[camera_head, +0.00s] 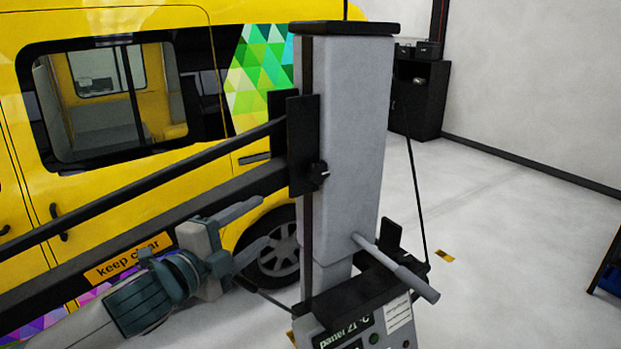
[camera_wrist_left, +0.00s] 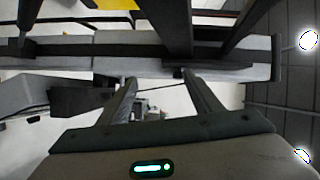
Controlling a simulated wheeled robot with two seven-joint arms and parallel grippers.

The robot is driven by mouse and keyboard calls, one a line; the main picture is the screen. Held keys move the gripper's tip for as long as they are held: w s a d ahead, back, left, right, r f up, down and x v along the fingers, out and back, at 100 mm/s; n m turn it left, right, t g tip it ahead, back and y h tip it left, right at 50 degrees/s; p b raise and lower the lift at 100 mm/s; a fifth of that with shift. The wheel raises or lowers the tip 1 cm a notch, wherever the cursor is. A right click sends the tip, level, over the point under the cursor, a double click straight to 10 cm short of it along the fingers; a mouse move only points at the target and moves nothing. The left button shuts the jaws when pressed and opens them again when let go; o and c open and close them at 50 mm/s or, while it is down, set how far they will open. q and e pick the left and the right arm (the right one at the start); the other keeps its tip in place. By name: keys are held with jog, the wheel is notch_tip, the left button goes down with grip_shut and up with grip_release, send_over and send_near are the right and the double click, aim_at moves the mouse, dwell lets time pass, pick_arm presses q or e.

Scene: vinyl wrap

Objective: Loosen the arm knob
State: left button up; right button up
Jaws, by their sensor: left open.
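The arm knob (camera_head: 319,170) is a small black knob on the right edge of a black carriage plate (camera_head: 303,130), on the front of a grey column (camera_head: 350,130). My left gripper (camera_head: 264,221) is open and empty, its two grey fingers pointing right, below and left of the knob and apart from it. In the left wrist view its fingers (camera_wrist_left: 160,78) are spread, with the slotted grey column (camera_wrist_left: 120,48) crossing beyond them. I cannot make out the knob clearly in that view. My right gripper is not in view.
Two long dark bars (camera_head: 150,180) run left from the carriage, above my left arm. A grey handle (camera_head: 400,268) and a panel box (camera_head: 365,328) are at the column's foot. A yellow van (camera_head: 150,25) stands behind. Open floor (camera_head: 500,220) lies to the right.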

pick_arm(q)
jog(key=s+d+r+m+h, duration=0.1)
jog(key=s+r+m, duration=0.1)
jog(key=s+r, duration=0.2)
jog(key=shift+s+r+m, duration=0.25)
jog(key=shift+r+m, duration=0.05)
jog(key=shift+r, duration=0.45)
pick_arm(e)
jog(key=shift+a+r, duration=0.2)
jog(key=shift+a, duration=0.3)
pick_arm(q)
jog(key=shift+w+d, duration=0.1)
jog(key=shift+d, duration=0.05)
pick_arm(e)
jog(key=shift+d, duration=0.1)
pick_arm(q)
jog(key=p, duration=0.8)
send_near(312, 177)
jog(key=x, duration=0.8)
jog(key=shift+w+d+r, duration=0.15)
jog(key=shift+w, duration=0.1)
jog(key=shift+w+d, duration=0.25)
jog(key=shift+w, duration=0.1)
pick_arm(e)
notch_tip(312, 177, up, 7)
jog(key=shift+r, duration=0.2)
pick_arm(q)
jog(key=shift+c, duration=0.7)
